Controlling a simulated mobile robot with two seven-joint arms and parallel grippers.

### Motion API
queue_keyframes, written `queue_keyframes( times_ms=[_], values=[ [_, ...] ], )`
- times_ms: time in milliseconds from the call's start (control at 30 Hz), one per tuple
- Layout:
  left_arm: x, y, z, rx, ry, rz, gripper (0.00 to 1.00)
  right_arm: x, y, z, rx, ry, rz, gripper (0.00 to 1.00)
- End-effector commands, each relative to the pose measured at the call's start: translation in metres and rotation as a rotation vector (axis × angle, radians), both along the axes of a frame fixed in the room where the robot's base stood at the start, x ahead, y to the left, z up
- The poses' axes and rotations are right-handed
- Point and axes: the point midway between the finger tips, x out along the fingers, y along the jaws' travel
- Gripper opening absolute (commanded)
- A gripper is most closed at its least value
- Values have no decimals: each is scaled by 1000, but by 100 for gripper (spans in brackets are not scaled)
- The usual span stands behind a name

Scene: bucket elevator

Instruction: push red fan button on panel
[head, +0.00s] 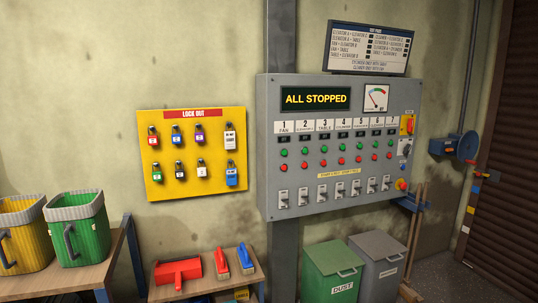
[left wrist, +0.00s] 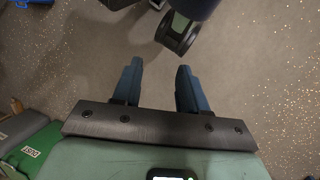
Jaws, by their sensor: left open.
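The grey control panel (head: 268,110) hangs on the wall in the head view, with a lit display reading ALL STOPPED. Its first column is labelled FAN (head: 284,127). The red fan button (head: 284,162) is at the far left of the row of red buttons, under a green button (head: 284,153) and above a switch (head: 283,199). My left gripper (left wrist: 157,82) shows only in the left wrist view; its two blue fingers are apart with nothing between them, over the grey floor. It is away from the panel, which this view does not show. My right gripper is in neither view.
A yellow lockout board (head: 163,185) hangs left of the panel. A green dust bin (head: 333,258) and a grey bin (head: 380,247) stand below it. A small table (head: 205,283) holds red and blue tools. The space right before the panel's buttons looks clear.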

Motion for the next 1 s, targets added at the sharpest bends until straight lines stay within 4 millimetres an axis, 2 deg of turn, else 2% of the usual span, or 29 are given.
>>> queue_keyframes(
  times_ms=[667,700,800,1000],
  values=[
    [0,0,0,0,0,0,43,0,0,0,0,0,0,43],
    [0,0,0,0,0,0,30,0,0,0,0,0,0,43],
    [0,0,0,0,0,0,0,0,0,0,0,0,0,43],
    [0,0,0,0,0,0,0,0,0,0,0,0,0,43]
  ],
)
